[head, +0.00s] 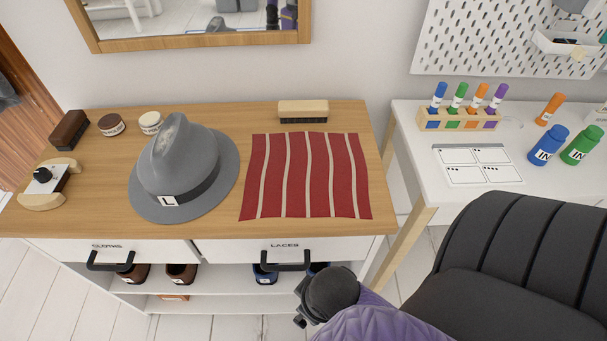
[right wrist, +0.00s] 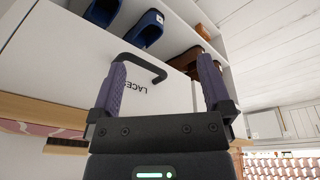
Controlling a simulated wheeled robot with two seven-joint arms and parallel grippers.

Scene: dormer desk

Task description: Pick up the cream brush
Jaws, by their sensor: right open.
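The cream brush (head: 303,107), a pale block with dark bristles underneath, lies at the back of the wooden dresser top, behind the red striped cloth (head: 305,178). What looks like its dark bristle edge (right wrist: 66,143) shows at the lower left of the right wrist view. My right gripper (right wrist: 162,88) is open and empty, its two purple-grey fingers apart in front of the LACES drawer (right wrist: 75,65) and near its black handle. In the head view my right wrist (head: 330,293) is low at the dresser's front, well away from the brush. My left gripper is out of view.
A grey hat (head: 180,172) stands left of the cloth. A dark brush (head: 70,130), two round tins and a wooden-ended tool (head: 48,184) are further left. Drawer handles (head: 286,266) protrude at the front.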

